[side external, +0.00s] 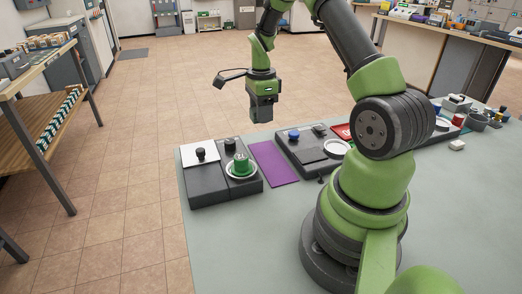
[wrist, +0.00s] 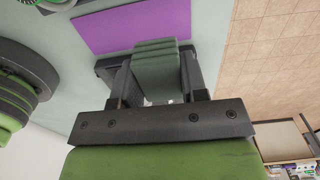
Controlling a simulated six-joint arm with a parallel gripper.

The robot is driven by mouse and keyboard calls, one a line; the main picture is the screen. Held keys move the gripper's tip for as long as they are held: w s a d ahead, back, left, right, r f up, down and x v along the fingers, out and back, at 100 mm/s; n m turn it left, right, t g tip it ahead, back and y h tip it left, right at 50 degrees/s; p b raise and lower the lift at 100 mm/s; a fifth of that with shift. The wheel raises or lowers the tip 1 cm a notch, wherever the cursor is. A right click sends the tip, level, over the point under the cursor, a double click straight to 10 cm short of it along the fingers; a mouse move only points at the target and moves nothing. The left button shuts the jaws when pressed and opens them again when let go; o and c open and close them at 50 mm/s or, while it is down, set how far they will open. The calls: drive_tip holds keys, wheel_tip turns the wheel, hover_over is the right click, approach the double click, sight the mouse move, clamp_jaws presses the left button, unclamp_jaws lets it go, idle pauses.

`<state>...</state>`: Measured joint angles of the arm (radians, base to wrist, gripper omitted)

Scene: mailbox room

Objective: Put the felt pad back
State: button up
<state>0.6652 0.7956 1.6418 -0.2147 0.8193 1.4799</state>
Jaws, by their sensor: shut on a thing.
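My gripper (side external: 263,108) hangs above the table, over its far edge in the side view. In the wrist view, its two dark fingers (wrist: 151,75) are shut on a grey-green block with ridges (wrist: 158,64). I cannot tell whether this block is the felt pad. A flat purple sheet (side external: 272,163) lies on the table between two dark bases, below the gripper. The purple sheet also shows in the wrist view (wrist: 130,25), apart from the held block.
The left dark base (side external: 210,186) carries a white square with a black knob (side external: 200,153) and a green piece (side external: 241,162) on a white dish. The right dark base (side external: 298,155) holds a blue knob (side external: 294,135) and a white ring (side external: 337,148). The near table (side external: 240,245) is clear.

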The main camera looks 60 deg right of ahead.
hover_over(265, 152)
wheel_tip(265, 152, down, 5)
drive_tip(key=shift+f, duration=0.2)
drive_tip(key=shift+w+f, duration=0.1)
drive_tip(key=shift+f, duration=2.2)
drive_tip(key=shift+f, duration=0.15)
drive_tip(key=o, duration=0.9)
